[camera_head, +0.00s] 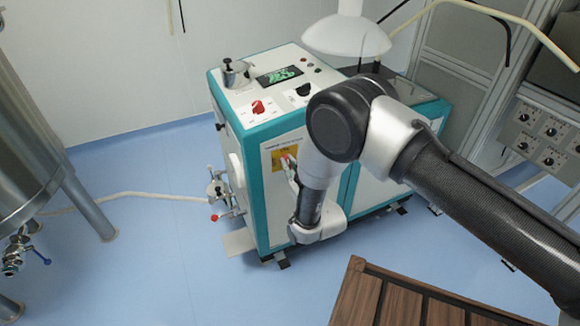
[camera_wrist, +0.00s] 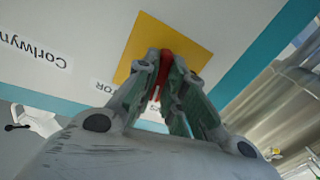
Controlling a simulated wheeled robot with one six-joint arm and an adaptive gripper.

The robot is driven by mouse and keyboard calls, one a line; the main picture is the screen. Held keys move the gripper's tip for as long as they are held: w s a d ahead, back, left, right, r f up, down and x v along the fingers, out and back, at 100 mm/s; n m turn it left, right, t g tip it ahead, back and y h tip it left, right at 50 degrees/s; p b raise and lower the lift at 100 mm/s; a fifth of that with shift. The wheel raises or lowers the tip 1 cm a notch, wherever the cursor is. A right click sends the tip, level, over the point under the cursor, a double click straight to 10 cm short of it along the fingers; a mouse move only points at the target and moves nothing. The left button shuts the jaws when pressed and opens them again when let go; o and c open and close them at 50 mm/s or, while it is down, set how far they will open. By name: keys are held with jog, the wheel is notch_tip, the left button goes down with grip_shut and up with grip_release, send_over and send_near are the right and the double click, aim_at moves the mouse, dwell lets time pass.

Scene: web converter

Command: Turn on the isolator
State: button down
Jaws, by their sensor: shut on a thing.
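The isolator is a red handle on a yellow plate on the front of a white and teal machine. In the wrist view the red handle (camera_wrist: 166,66) sits between my gripper's fingertips (camera_wrist: 165,70), in front of the yellow plate (camera_wrist: 192,39). My gripper is shut on the handle. In the head view the yellow plate (camera_head: 278,160) shows near the upper left of the machine's front, with my gripper (camera_head: 289,163) at it. The fingers hide most of the handle, so its exact angle is hard to tell.
The machine's top (camera_head: 240,100) carries a red knob (camera_head: 258,107), a black knob and a green-lit display. A valve with red-tipped handles (camera_head: 217,190) juts from its left side. A steel tank (camera_head: 25,150) stands at the left. A brown wooden surface (camera_head: 400,303) is in front.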

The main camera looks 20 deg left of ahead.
jog(key=shift+m, duration=1.2)
jog(key=c, duration=1.5)
grip_release()
jog(key=v, duration=0.7)
jog(key=shift+s+d, duration=0.15)
jog(key=shift+s, duration=0.05)
jog(key=shift+f, duration=0.1)
